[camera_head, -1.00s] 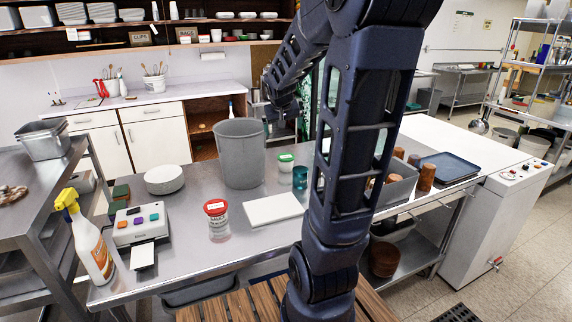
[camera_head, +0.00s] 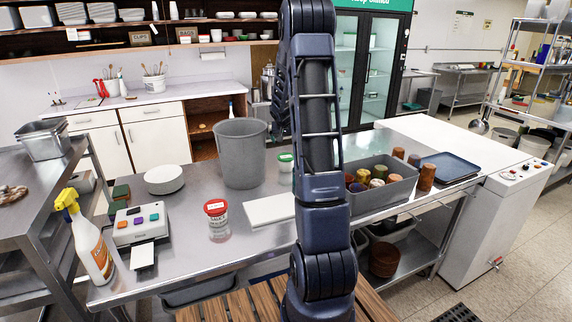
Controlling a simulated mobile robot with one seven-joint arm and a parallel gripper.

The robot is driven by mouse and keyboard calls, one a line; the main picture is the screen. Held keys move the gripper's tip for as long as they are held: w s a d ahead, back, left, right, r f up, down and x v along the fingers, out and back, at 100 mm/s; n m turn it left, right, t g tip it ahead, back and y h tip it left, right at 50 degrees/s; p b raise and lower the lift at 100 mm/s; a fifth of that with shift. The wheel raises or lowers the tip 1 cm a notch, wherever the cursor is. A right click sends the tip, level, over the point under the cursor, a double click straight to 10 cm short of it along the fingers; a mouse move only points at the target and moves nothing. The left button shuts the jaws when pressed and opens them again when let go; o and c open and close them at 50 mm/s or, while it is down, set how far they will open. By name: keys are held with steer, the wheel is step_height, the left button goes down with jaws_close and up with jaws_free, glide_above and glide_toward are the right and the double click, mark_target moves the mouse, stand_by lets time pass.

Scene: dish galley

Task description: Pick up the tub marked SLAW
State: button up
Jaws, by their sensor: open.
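Two lidded tubs stand on the steel counter (camera_head: 190,235). The nearer tub (camera_head: 217,217) is clear with a red lid and a white label, whose print is too small to read surely. The other tub (camera_head: 286,163) has a green lid and a pale body, stands farther back right of the grey bin, and is partly covered by my arm; its label is not readable. I cannot tell which one is marked SLAW. My gripper (camera_head: 280,112) shows only as a dark part beside my raised arm, above the back of the counter. It is open and away from both tubs.
A tall grey bin (camera_head: 240,155) stands behind the red-lidded tub. A white board (camera_head: 268,209) lies to its right. A label machine (camera_head: 139,224) and a spray bottle (camera_head: 90,245) stand left. A grey crate (camera_head: 388,194) of cups and a blue tray (camera_head: 449,167) are right.

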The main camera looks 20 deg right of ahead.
mark_target(286, 156)
steer(key=f, duration=0.2)
steer(key=w+f+m, duration=0.1)
steer(key=f, duration=0.2)
steer(key=f+m, duration=0.1)
steer(key=f, duration=0.2)
steer(key=shift+w+d+g, duration=0.1)
steer(key=shift+w+g, duration=0.15)
steer(key=shift+g, duration=0.05)
steer(key=shift+x, duration=2.6)
steer(key=c, duration=1.1)
steer(key=shift+r, duration=0.15)
